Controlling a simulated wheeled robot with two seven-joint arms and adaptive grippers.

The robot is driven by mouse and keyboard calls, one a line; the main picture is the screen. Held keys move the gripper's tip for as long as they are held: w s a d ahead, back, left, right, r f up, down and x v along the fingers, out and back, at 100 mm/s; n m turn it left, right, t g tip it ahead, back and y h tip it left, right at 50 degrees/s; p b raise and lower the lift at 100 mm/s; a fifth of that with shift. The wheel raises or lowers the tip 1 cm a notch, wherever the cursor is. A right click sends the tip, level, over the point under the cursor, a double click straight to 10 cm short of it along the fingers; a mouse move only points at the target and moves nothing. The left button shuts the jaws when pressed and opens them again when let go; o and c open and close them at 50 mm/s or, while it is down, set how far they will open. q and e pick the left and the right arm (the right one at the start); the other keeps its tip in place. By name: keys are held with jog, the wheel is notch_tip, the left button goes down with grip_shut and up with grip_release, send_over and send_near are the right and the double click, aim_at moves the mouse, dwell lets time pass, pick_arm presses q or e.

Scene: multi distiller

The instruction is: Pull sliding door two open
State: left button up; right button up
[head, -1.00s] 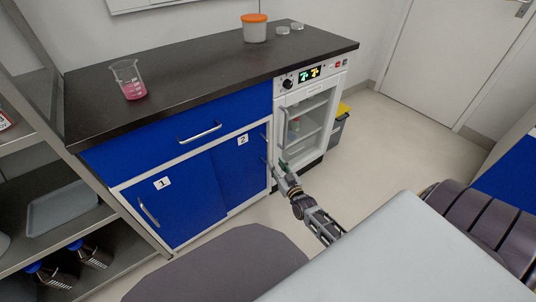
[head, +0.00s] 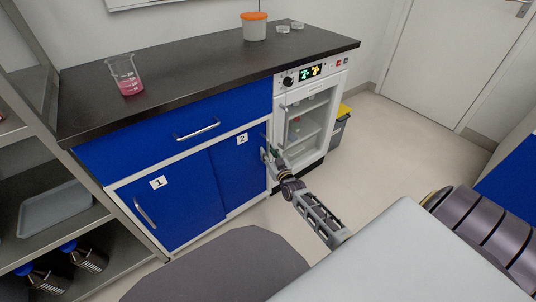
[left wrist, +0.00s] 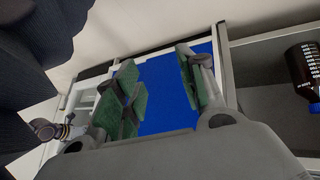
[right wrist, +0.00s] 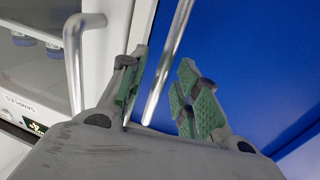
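Sliding door two (head: 236,172) is the blue panel labelled 2 on the right half of the cabinet, beside door one (head: 172,205). Door two sits against the right side of the cabinet frame. Its upright metal handle shows in the right wrist view (right wrist: 170,60), near the door's right edge. My right gripper (head: 268,154) is at this handle in the head view. In the right wrist view it is open (right wrist: 163,100), with the handle bar between its fingers, nearer the left finger. My left gripper (left wrist: 160,92) is open and empty, facing blue panelling; it is not in the head view.
A white glass-fronted appliance (head: 310,110) with its own upright handle (right wrist: 75,60) stands just right of door two. A metal shelf (head: 110,230) stands left. A beaker of pink liquid (head: 126,76) and an orange-lidded tub (head: 254,28) are on the counter.

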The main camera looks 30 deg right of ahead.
jog(key=shift+w, duration=0.35)
grip_shut()
dwell(0.3)
